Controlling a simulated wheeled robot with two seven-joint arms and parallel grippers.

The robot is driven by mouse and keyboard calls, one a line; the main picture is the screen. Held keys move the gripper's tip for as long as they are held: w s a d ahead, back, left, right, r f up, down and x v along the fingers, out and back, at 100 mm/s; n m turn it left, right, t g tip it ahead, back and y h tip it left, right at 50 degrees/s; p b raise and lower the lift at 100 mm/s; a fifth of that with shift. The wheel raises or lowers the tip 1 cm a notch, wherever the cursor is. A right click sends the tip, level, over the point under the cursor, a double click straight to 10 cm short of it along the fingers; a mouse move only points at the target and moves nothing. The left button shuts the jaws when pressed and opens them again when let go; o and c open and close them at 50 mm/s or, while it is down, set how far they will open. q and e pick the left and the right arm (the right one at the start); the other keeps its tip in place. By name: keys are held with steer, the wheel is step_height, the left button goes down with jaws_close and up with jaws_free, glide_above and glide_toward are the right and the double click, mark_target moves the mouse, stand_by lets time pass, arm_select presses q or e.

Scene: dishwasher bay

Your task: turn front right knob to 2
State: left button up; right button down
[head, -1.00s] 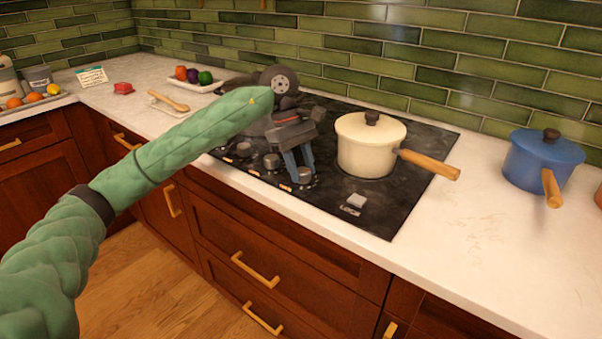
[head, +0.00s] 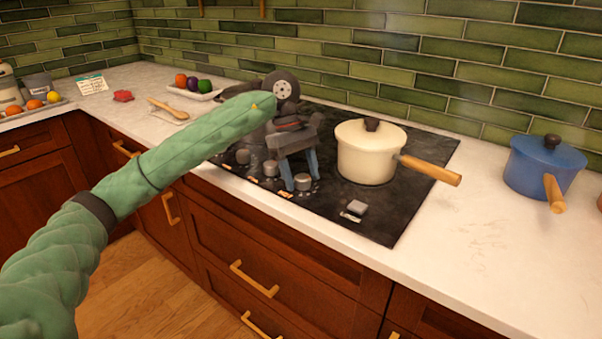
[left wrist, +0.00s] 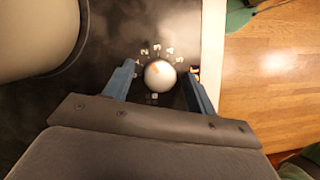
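The front right knob (left wrist: 160,74) is a pale round knob on the black cooktop (head: 395,205), ringed by printed numerals in the left wrist view. Its orange mark points to the upper left, roughly toward the 2. In the left wrist view the gripper (left wrist: 160,82) is open, with small gaps between fingers and knob. My right gripper is not in view.
A cream pot (head: 365,158) with a wooden handle stands just right of my left gripper. A blue pot (head: 540,170) stands on the white counter (head: 465,235). Other knobs (head: 270,168) lie to the left.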

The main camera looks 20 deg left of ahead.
arm_select(q)
steer(key=v, duration=0.7)
steer(key=shift+r, duration=0.4)
steer(key=shift+w, duration=0.1)
